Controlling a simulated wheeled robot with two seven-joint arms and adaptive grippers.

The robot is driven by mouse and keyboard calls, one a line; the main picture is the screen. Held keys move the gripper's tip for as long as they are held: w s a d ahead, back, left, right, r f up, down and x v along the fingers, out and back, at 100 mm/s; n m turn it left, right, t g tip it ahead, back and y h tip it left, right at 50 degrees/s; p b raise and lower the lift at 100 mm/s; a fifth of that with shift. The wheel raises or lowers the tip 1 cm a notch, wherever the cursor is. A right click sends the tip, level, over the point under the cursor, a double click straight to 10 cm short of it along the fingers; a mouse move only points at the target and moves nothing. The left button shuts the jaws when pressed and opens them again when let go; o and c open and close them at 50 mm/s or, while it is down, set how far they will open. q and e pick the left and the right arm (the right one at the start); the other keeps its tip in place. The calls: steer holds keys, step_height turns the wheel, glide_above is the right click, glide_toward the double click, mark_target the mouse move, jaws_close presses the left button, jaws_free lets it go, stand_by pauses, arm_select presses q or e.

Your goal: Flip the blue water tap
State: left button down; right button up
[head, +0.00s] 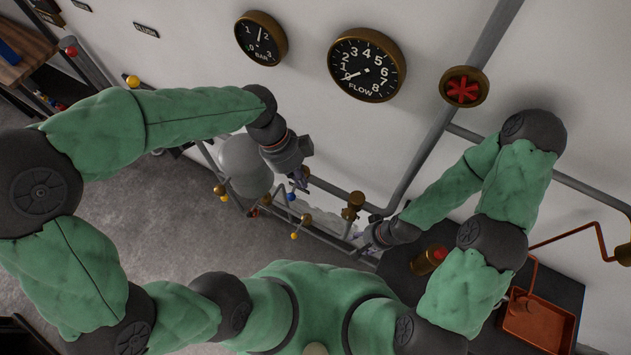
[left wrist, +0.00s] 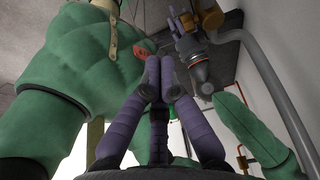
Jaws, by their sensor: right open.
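The blue water tap (head: 291,193) shows in the head view as a small blue knob on the low pipework by the wall. My left gripper (head: 302,184) is just beside it, slightly to the right in the picture; I cannot tell whether they touch. In the left wrist view the left fingers (left wrist: 159,66) are together with nothing seen between them. My right gripper (head: 364,243) is lower right, by the pipes near the dark bench. It also shows in the left wrist view (left wrist: 182,28), open. The tap is not seen in the left wrist view.
Yellow-knobbed taps (head: 294,236) and a brass valve (head: 352,205) sit close by on the pipes. A grey tank (head: 245,165) stands left of them. A dark bench bears a red-topped brass cylinder (head: 430,260) and an orange tray (head: 540,325). Gauges hang above.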

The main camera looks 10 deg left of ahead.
arm_select(q)
step_height(320, 180, down, 10)
steer(key=shift+a+b, duration=0.25)
steer(key=shift+b, duration=0.1)
stand_by(0.5)
steer(key=shift+a, duration=0.1)
